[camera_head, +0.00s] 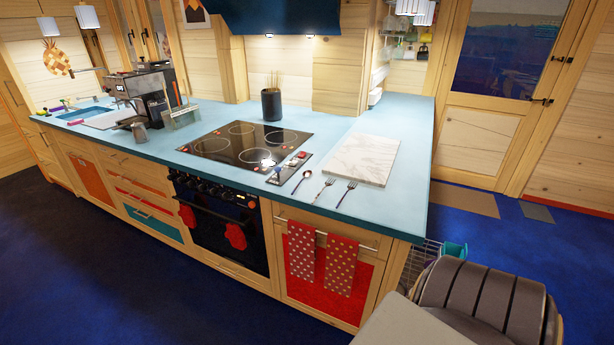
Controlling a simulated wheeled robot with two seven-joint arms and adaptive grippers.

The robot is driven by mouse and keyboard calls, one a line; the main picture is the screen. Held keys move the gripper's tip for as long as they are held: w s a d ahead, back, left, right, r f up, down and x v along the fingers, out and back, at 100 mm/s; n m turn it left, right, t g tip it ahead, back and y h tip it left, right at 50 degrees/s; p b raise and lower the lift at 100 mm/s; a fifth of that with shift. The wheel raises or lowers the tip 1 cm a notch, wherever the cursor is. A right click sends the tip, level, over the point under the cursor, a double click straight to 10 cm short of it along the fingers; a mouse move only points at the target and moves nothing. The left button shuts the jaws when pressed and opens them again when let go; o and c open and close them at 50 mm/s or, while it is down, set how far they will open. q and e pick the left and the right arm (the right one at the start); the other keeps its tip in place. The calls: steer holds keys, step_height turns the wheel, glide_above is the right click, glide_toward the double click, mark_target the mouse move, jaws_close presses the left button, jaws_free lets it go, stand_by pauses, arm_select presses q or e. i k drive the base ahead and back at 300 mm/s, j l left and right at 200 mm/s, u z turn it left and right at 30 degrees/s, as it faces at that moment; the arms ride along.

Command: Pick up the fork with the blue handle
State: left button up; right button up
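Two forks lie flat near the front edge of the blue countertop (400,112), to the right of the cooktop. One fork (324,190) is on the left and the other fork (346,194) is on the right, in front of the marble board. Both look silvery with tines pointing away from the front edge. Neither of my grippers shows in the head view.
A marble board (363,158) lies behind the forks. The black cooktop (240,143) and a dark utensil pot (271,105) are to the left. Dotted towels (340,265) hang on the front below. A dark ribbed object (490,300) stands at lower right. Blue floor is open at lower left.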

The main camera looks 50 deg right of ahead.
mark_target(349, 187)
steer(key=i+u, duration=0.35)
steer(key=i, duration=0.75)
steer(key=z, duration=3.8)
